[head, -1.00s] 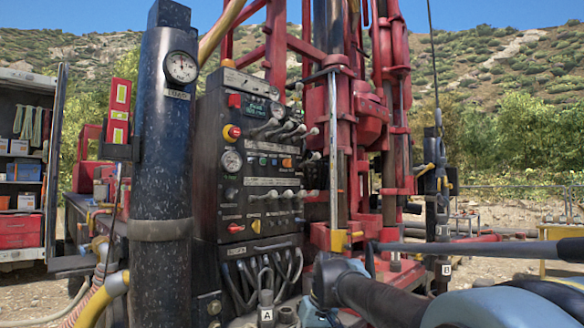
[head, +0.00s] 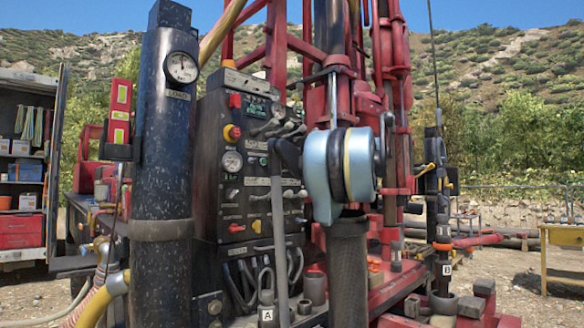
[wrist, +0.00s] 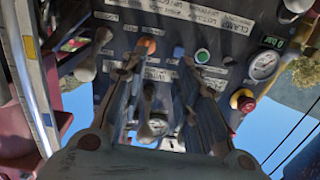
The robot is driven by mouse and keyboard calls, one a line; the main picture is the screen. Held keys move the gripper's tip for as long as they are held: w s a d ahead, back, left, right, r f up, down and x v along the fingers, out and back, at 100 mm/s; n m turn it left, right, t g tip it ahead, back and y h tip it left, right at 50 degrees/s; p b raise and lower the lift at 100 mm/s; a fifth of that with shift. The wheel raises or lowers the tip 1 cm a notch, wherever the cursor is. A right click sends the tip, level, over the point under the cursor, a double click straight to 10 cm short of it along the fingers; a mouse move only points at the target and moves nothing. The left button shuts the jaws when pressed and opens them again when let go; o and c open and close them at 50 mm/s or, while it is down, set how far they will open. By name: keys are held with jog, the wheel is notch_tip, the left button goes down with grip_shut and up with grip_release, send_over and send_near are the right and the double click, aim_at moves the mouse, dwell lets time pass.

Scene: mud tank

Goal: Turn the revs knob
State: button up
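The black control panel (head: 218,185) stands left of centre in the head view and fills the upper wrist view upside down. No label on it reads clearly as revs, so I cannot tell which control is the revs knob. An orange knob (wrist: 147,45) shows in the wrist view just beyond the left fingertip. A blue button (wrist: 178,52) and a green button (wrist: 202,57) sit right of it. My gripper (wrist: 166,82) is open, its fingers apart and pointing at the panel. In the head view my wrist hides the panel's right middle part.
Several levers with pale ball ends (wrist: 86,70) stick out close around my fingers. A red-and-yellow knob (wrist: 243,100) and a round gauge (wrist: 263,65) lie to the right. A dark cylinder with a load gauge (head: 182,67) stands left of the panel; the red rig mast (head: 397,100) rises right.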

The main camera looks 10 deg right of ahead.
notch_tip(320, 180, up, 2)
jog(key=w+d, duration=0.1)
jog(key=d, duration=0.1)
send_near(289, 163)
jog(key=x, duration=0.8)
jog(key=shift+w+t, duration=0.4)
jog(key=shift+r, duration=0.1)
grip_shut()
